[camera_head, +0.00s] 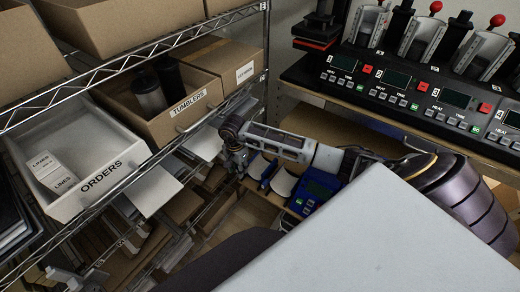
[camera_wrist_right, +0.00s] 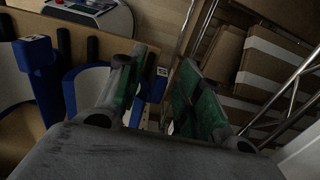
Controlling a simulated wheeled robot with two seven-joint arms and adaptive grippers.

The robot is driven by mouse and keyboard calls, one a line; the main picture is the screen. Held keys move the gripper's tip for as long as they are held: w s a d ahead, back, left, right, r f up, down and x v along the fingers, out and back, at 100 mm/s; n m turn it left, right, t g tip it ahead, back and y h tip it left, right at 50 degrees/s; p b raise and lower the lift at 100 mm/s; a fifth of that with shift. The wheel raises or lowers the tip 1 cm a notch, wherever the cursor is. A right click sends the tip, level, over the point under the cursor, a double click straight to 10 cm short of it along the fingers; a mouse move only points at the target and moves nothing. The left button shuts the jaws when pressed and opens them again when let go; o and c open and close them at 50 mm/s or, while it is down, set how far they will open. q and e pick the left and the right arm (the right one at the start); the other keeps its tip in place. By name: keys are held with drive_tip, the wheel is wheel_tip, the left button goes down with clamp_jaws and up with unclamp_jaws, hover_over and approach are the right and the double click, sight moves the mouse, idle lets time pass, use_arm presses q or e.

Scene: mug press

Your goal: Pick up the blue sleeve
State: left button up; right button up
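Two blue-edged sleeves with pale curved faces show in the head view, a left one (camera_head: 258,168) and a right one (camera_head: 283,184), side by side on a wooden stand below the press counter. Blue-edged sleeves also show at the left of the wrist view (camera_wrist_right: 76,92). My right gripper (camera_head: 238,168) points down just left of them. In the wrist view its green-padded fingers (camera_wrist_right: 156,101) are apart, with no held thing visible between them. A blue upright piece shows behind the left finger. Small grey parts at the bottom left of the head view may be my left gripper; its state is unclear.
A wire shelf at the left holds an orders bin (camera_head: 112,180) and a tumblers box (camera_head: 185,118). The press counter (camera_head: 400,120) stands at the back right. A blue device (camera_head: 318,188) sits beside the sleeves. Flat cartons (camera_wrist_right: 265,65) stand right of the fingers.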

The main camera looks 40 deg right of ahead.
clamp_jaws()
idle(0.3)
idle(0.3)
